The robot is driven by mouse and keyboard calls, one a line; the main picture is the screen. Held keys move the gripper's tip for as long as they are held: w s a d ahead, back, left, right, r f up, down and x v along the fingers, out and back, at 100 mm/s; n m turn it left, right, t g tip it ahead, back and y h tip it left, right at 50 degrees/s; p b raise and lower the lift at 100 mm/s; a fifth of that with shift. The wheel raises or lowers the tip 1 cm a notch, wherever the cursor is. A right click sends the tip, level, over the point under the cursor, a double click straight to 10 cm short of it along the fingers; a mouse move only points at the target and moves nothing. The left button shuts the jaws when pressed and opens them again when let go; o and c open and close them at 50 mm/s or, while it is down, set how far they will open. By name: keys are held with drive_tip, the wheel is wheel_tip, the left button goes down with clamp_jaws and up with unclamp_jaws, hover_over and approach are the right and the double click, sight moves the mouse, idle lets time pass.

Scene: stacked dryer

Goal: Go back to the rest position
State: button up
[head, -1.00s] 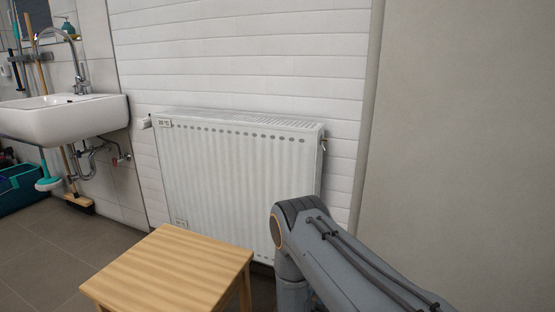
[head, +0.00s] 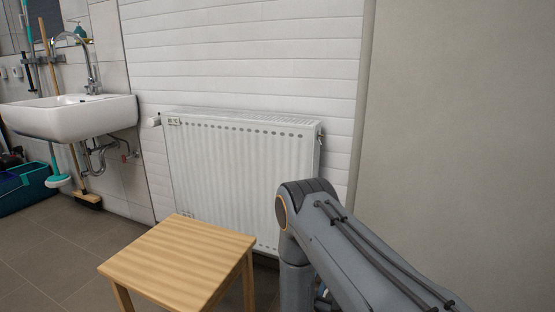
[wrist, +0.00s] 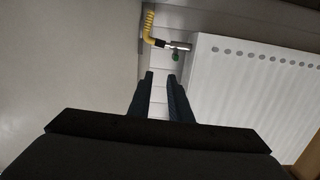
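My gripper (wrist: 160,76) shows in the wrist view with its two dark fingers apart. The gap between them is empty, with pale wall tiles visible behind it. The white radiator (wrist: 262,88) is to the right of the fingers there. In the head view my grey arm is bent at the lower right, in front of the radiator (head: 240,165), and my gripper is hidden or out of frame.
A wooden stool (head: 180,258) stands at the front, left of my arm. A white sink (head: 70,118) is at the left, with brooms and a teal crate (head: 25,188) nearby. A plain wall is at the right. A yellow coiled hose (wrist: 148,25) shows in the wrist view.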

wheel_tip(320, 180, up, 16)
drive_tip(key=n+g+y, duration=0.2)
drive_tip(key=g+y, duration=0.3)
drive_tip(key=g, duration=0.1)
drive_tip(key=s+d+r+n+g, duration=0.15)
drive_tip(key=s+r, duration=0.25)
drive_tip(key=s, duration=0.5)
drive_tip(key=s+d+r+g+y, duration=0.1)
drive_tip(key=s+d+r+g, duration=0.2)
drive_tip(key=s, duration=0.6)
drive_tip(key=s+r+n+g, duration=0.1)
drive_tip(key=s+r+g, duration=0.1)
drive_tip(key=s+r, duration=0.55)
drive_tip(key=s+a+f+n+g, duration=0.15)
drive_tip(key=s+a+n, duration=0.25)
drive_tip(key=s+a, duration=0.5)
drive_tip(key=s+a+n+g, duration=0.25)
drive_tip(key=s+a, duration=0.45)
drive_tip(key=a, duration=0.5)
drive_tip(key=d+r+m+p, duration=0.3)
drive_tip(key=d+r+p, duration=0.7)
drive_tip(key=r+p, duration=0.3)
drive_tip(key=d+r+m+p, duration=0.3)
drive_tip(key=d+r+p, duration=0.8)
drive_tip(key=r+p, duration=0.3)
drive_tip(key=shift+d+r+t+p, duration=0.15)
drive_tip(key=shift+r+t+p, duration=0.25)
drive_tip(key=shift+p, duration=0.4)
